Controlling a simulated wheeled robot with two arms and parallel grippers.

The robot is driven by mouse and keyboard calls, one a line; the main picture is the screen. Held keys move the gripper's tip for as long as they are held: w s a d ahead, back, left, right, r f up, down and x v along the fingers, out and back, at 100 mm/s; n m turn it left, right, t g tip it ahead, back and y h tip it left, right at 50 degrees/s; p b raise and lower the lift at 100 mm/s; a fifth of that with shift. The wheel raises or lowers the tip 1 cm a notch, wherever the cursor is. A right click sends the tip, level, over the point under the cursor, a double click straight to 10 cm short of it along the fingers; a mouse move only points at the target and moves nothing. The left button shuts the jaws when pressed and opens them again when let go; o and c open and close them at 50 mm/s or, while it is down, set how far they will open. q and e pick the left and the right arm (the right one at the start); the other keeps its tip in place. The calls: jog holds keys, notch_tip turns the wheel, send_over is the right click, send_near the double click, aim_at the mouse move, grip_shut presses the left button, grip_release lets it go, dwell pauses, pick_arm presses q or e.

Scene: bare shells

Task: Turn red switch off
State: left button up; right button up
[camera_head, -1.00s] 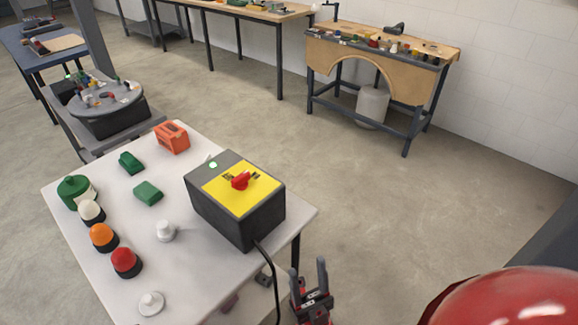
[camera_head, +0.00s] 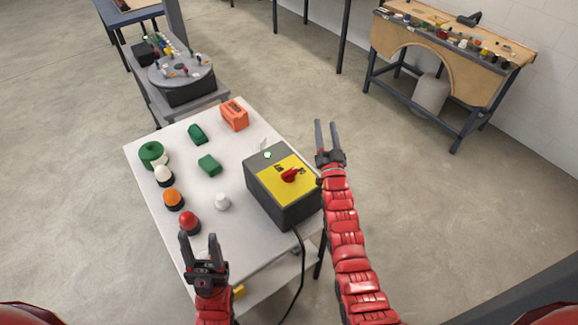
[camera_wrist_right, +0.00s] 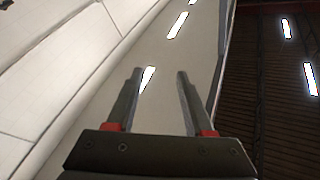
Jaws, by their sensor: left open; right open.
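The red switch (camera_head: 291,174) is a rotary knob on the yellow top plate of a dark grey box (camera_head: 283,205), which stands at the right side of a white table. A small green light (camera_head: 267,154) glows on the box top. My right gripper (camera_head: 327,135) is open and empty, just right of and beyond the box, with its fingers pointing up and away. It also shows in the right wrist view (camera_wrist_right: 160,85), facing wall and ceiling. My left gripper (camera_head: 203,245) is open over the table's near left edge, apart from the switch. The knob's exact setting is too small to read.
The white table (camera_head: 240,250) also carries red (camera_head: 190,222), orange (camera_head: 173,199) and white (camera_head: 163,175) domes, green blocks (camera_head: 209,165), an orange block (camera_head: 234,115) and a white knob (camera_head: 222,202). A black cable (camera_head: 302,262) hangs from the box. A workbench (camera_head: 440,60) stands behind.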

jog(key=w+a+f+m+g, duration=0.3)
jog(key=w+a+m+g, duration=0.1)
jog(key=w+a+g, duration=0.6)
jog(key=s+r+m+g+h, duration=0.1)
jog(key=s+r+m+g, duration=0.1)
jog(key=s+r+g, duration=0.55)
jog(key=s+r+m+g+h, duration=0.1)
jog(key=s+r+g, duration=0.25)
jog(key=s, duration=0.65)
jog(key=b, duration=0.8)
send_over(289, 171)
jog(key=shift+g, duration=0.3)
notch_tip(289, 171, down, 10)
jog(key=shift+s+d+r, duration=0.1)
jog(key=shift+p, duration=0.55)
notch_tip(289, 171, down, 7)
jog(key=shift+r+p, duration=0.1)
jog(key=shift+p, duration=1)
jog(key=shift+f, duration=0.6)
